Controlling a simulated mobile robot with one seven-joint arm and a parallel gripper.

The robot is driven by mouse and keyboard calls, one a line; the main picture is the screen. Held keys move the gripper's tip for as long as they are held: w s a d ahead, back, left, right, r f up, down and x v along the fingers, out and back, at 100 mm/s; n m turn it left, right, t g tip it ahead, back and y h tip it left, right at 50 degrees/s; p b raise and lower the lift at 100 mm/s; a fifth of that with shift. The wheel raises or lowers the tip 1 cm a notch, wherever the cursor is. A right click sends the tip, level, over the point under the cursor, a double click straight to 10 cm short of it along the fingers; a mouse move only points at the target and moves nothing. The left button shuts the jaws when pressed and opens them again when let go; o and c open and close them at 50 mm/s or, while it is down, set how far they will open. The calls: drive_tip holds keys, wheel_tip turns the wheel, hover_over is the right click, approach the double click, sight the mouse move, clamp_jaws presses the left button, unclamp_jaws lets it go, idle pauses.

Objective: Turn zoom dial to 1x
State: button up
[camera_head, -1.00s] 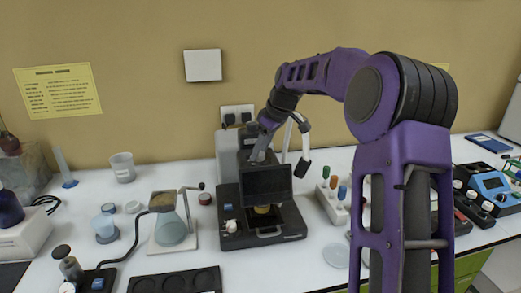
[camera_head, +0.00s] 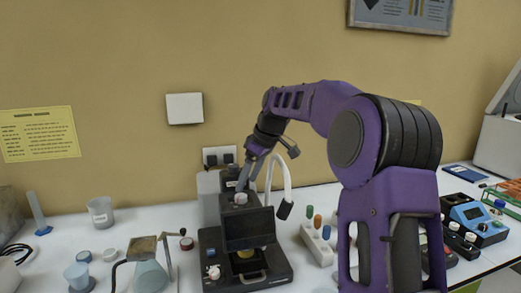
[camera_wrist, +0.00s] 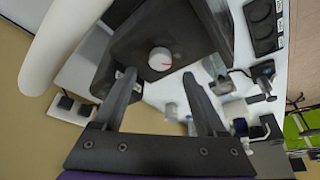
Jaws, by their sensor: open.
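The black microscope (camera_head: 245,245) stands on the white bench with a dark screen on its front. A white round dial (camera_head: 240,198) sits on top of its head. In the wrist view the dial (camera_wrist: 160,60) shows a red mark on its right side; no scale is legible. My gripper (camera_head: 243,184) is just above and behind the dial in the head view. In the wrist view my gripper (camera_wrist: 159,78) is open and empty, its two fingers apart, with the dial beyond and between the tips, apparently untouched.
A white curved tube (camera_head: 283,180) hangs right of the microscope head. A rack with coloured bottles (camera_head: 318,240) stands close on its right. A flask stand (camera_head: 148,262) is on the left. A wall socket (camera_head: 219,156) is behind.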

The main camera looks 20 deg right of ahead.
drive_tip(key=v, duration=1.2)
